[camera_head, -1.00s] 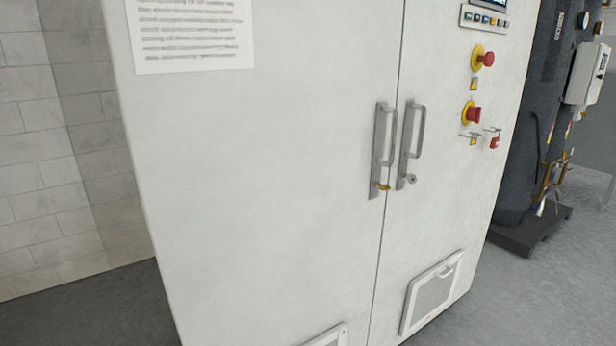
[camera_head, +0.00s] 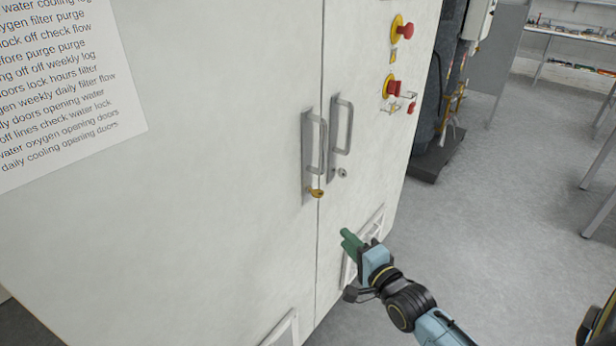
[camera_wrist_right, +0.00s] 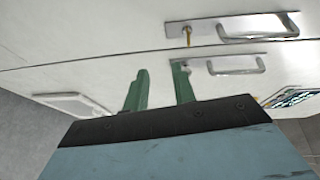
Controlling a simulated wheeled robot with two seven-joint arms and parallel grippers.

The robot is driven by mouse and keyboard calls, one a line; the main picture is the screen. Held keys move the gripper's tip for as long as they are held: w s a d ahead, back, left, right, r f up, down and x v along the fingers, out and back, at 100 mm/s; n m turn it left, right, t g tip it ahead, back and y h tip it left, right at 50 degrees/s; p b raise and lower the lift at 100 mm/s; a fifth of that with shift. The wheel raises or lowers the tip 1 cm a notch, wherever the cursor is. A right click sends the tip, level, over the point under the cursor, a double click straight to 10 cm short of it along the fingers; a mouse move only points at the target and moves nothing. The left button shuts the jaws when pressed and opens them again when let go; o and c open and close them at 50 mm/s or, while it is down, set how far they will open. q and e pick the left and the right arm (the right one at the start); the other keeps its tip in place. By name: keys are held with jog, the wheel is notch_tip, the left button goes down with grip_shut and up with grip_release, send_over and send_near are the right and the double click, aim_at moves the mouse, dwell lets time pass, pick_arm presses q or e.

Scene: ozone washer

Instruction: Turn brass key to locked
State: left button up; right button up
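The brass key (camera_head: 316,193) sits in the lock at the foot of the left door's handle plate (camera_head: 308,160) in the head view. In the right wrist view the brass key (camera_wrist_right: 187,38) shows beyond the fingers. My right gripper (camera_head: 346,240) is below and right of the key, apart from it. Its two green fingers stand apart with nothing between them in the right wrist view (camera_wrist_right: 160,88). My left gripper is not in view.
The right door has its own handle (camera_head: 342,125) and a silver lock (camera_head: 342,173). A vent (camera_head: 370,235) is low on the right door. Open floor (camera_head: 520,200) lies to the right.

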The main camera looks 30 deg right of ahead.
jog(key=m+t, duration=0.1)
send_near(321, 197)
jog(key=s, duration=0.1)
jog(key=w, duration=1.2)
jog(key=shift+w, duration=0.3)
grip_shut()
